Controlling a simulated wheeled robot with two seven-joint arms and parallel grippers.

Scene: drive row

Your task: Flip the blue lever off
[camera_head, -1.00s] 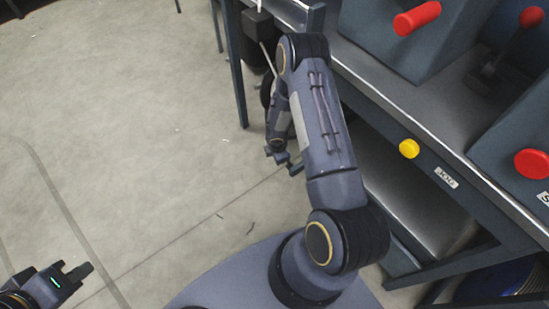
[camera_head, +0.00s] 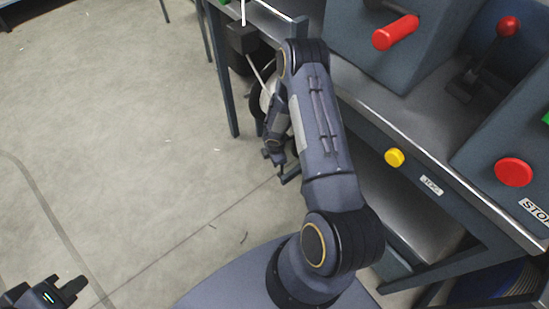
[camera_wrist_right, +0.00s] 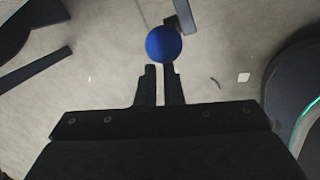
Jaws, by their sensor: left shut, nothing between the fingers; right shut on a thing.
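The blue lever shows in the right wrist view as a round blue knob (camera_wrist_right: 164,44) at the fingertips of my right gripper (camera_wrist_right: 159,72). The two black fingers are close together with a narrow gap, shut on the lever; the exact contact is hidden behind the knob. In the head view my right gripper (camera_head: 282,173) hangs low beside the bench leg, and I cannot make out the blue knob there. My left gripper (camera_head: 75,287) is shut and empty over the floor at the bottom left.
A metal bench (camera_head: 400,125) runs along the right. On it are a red handle (camera_head: 396,32), a red-knobbed lever (camera_head: 507,27) and a red stop button (camera_head: 513,172). A yellow button (camera_head: 394,158) is on its front. The floor (camera_head: 110,130) at left is open.

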